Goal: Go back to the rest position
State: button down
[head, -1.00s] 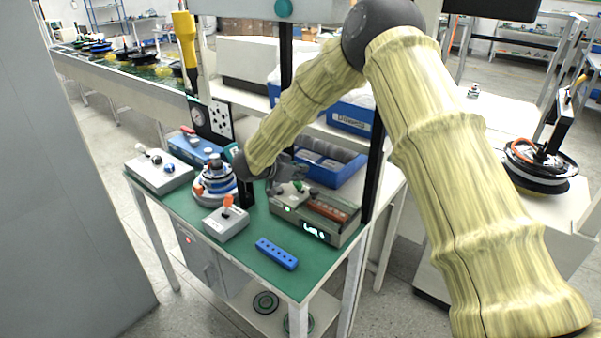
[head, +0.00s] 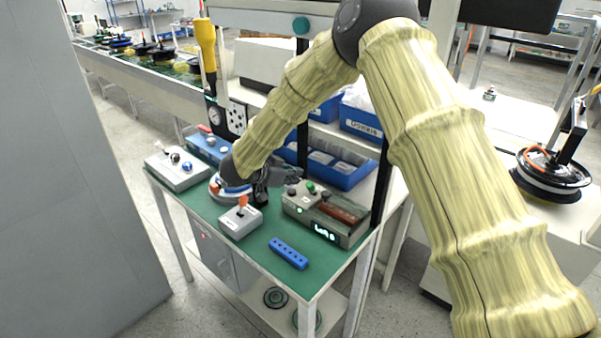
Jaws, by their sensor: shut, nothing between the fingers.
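My gripper (head: 262,192) is dark and small in the head view, at the far end of my arm. It hangs over the green-topped workbench (head: 262,262), between the round blue and white fixture and the grey box with a lit display (head: 325,215). Its fingers are shut and nothing shows between them. I cannot tell how far above the bench the fingertips are.
A grey box with an orange lever (head: 241,217) stands close in front of my gripper. A blue block with holes (head: 288,253) lies nearer the front edge. Blue bins (head: 333,166) and a dark post (head: 381,185) stand behind. A grey panel (head: 85,190) fills the left.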

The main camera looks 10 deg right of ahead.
jog(key=shift+s+a+r, duration=0.15)
jog(key=shift+a, duration=0.2)
jog(key=shift+d, duration=0.1)
